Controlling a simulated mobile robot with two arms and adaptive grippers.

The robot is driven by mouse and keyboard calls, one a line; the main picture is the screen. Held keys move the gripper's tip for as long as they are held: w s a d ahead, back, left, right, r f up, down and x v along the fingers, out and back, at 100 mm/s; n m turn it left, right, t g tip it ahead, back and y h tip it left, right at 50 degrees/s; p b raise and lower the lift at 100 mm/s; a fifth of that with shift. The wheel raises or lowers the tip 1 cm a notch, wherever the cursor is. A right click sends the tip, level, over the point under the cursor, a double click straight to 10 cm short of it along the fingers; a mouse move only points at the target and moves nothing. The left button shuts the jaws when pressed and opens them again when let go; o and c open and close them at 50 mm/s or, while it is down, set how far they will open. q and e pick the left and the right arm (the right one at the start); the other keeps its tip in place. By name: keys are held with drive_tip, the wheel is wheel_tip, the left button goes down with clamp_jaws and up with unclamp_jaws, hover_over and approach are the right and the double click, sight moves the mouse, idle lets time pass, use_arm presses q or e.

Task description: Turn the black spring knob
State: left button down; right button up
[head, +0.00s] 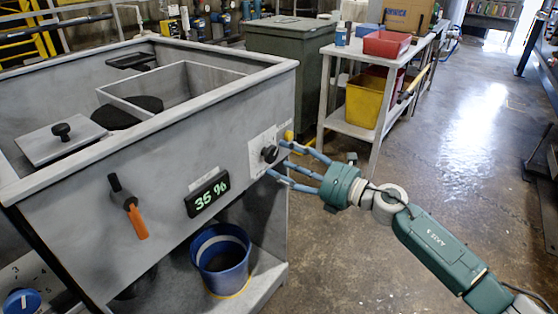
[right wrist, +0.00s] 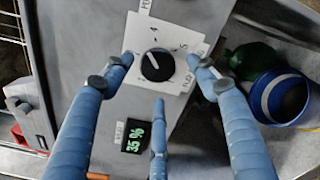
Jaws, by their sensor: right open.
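The black knob (head: 270,154) sits on a white plate on the front panel of the grey compactor, near its right corner. In the right wrist view the knob (right wrist: 157,65) shows a white pointer line and faces my camera, with marks on the plate around it. My right gripper (head: 281,160) is open, its blue fingers reaching toward the panel. In the right wrist view its fingers (right wrist: 159,75) spread on either side of the knob and below it. I cannot tell whether any finger touches the knob. My left gripper is not in view.
A display (head: 208,197) reads 35 % left of the knob. An orange-handled switch (head: 130,206) is farther left. A yellow button (head: 288,136) is close to the knob. A blue bucket (head: 221,262) stands on the lower shelf. The floor at right is clear.

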drive_tip(key=v, duration=0.9)
drive_tip(key=shift+s+d, duration=0.25)
drive_tip(key=shift+f, duration=0.1)
